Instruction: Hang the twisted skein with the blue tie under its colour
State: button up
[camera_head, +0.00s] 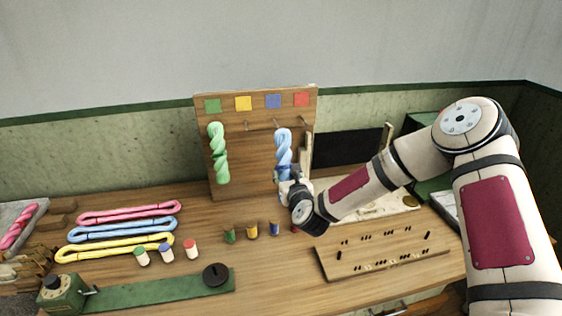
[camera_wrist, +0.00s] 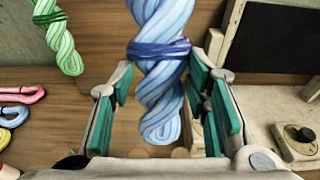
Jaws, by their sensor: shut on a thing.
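The light blue twisted skein (camera_head: 283,146) is upright against the wooden board (camera_head: 225,184), below the blue square (camera_head: 273,101). In the wrist view the skein (camera_wrist: 165,85) has a dark blue tie (camera_wrist: 160,48) around it; its top is out of frame. My gripper (camera_head: 285,174) is at the skein's lower part. In the wrist view my gripper (camera_wrist: 163,88) has green pads on both sides of the skein, shut on it below the tie. I cannot tell whether the skein's top loop is around a peg.
A green twisted skein (camera_head: 218,153) hangs under the green square (camera_head: 212,105). Pegs show under the yellow square (camera_head: 243,103). Pink, blue and yellow loops lie on the table at left, a pink twisted skein (camera_head: 18,227) beyond. Small spools and a holed wooden board (camera_head: 385,250) stand in front.

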jog(key=shift+w+a+r, duration=0.1)
jog(key=shift+w+r, duration=0.15)
jog(key=shift+w, duration=0.1)
jog(key=b+x, duration=0.7)
jog(key=x, duration=0.4)
jog(key=shift+w+r+b, duration=0.2)
jog(key=shift+w+b, duration=0.2)
jog(key=shift+w, duration=0.05)
dwell(1.3)
jog(key=shift+w, duration=0.1)
dwell(0.5)
jog(key=o, duration=1.2)
jog(key=shift+o, duration=0.2)
